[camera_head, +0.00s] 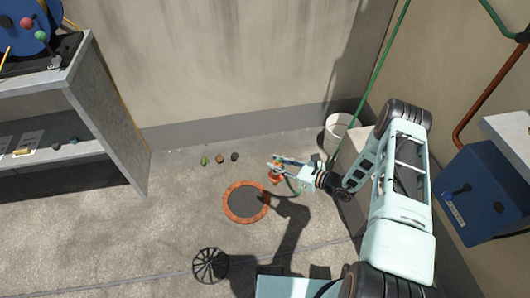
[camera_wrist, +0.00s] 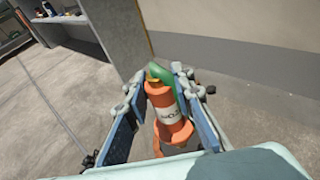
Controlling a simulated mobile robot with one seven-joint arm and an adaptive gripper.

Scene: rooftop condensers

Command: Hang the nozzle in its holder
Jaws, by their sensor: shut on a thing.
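The nozzle (camera_head: 275,177) is orange with a green part at one end and a pale label. My gripper (camera_head: 279,168) is shut on it and holds it above the floor, near the orange ring. In the wrist view, the nozzle (camera_wrist: 168,112) sits between the two blue-padded fingers of my gripper (camera_wrist: 160,82), with its green end at the fingertips. A green hose (camera_head: 381,65) comes down from the top of the head view and passes behind my arm. I cannot make out the nozzle's holder for certain in either view.
An orange ring (camera_head: 230,209) lies on the floor, with several small objects (camera_head: 220,159) behind it. A white bucket (camera_head: 335,130) stands by the wall. A grey shelf unit (camera_head: 112,110) is at left. A blue box (camera_head: 487,190) with a black lever is at right.

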